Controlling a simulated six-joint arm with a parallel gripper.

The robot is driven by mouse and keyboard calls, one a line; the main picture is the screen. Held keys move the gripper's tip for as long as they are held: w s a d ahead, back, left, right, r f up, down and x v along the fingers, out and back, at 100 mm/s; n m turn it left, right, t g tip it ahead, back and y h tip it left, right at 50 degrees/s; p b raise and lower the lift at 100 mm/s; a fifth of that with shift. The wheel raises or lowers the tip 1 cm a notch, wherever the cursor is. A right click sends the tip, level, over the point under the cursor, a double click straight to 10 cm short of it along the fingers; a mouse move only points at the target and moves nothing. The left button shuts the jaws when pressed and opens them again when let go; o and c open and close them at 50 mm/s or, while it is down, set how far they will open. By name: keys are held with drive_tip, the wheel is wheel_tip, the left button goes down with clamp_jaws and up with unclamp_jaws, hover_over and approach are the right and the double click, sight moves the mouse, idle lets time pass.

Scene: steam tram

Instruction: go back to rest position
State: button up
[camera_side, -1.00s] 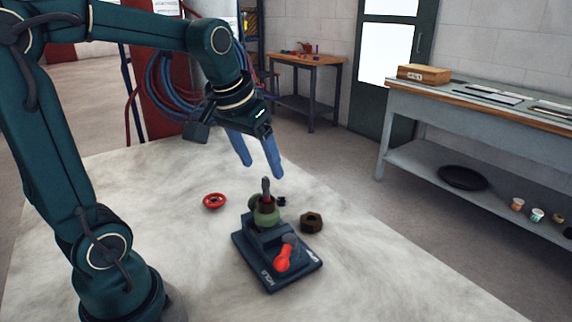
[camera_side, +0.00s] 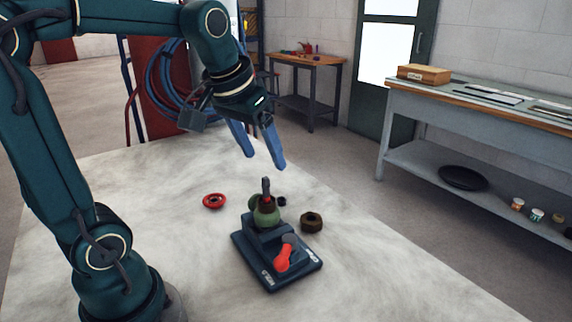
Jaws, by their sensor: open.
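My gripper (camera_side: 264,161) has two blue fingers spread apart with nothing between them. It hangs in the air above the fixture. The dark blue fixture (camera_side: 272,276) stands on the pale table (camera_side: 165,215) and carries a green rounded part (camera_side: 266,214) with a dark stem (camera_side: 266,190) pointing up. A red-ended lever (camera_side: 284,258) sits on the front of the fixture. The fingertips are clear of the stem, a short way above it in the picture.
A red ring (camera_side: 214,201) lies left of the fixture, and a dark brown nut (camera_side: 312,221) lies to its right. A small black piece (camera_side: 281,201) lies behind it. A grey workbench (camera_side: 470,103) stands at the right. The table's left part is clear.

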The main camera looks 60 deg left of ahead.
drive_tip(key=s+d+f+m+t+h, duration=0.1)
drive_tip(key=s+d+f+m, duration=0.2)
drive_tip(key=s+d, duration=0.5)
drive_tip(key=shift+s+f+m+h, duration=0.3)
drive_tip(key=shift+s+f, duration=0.5)
drive_tip(key=shift+s, duration=0.2)
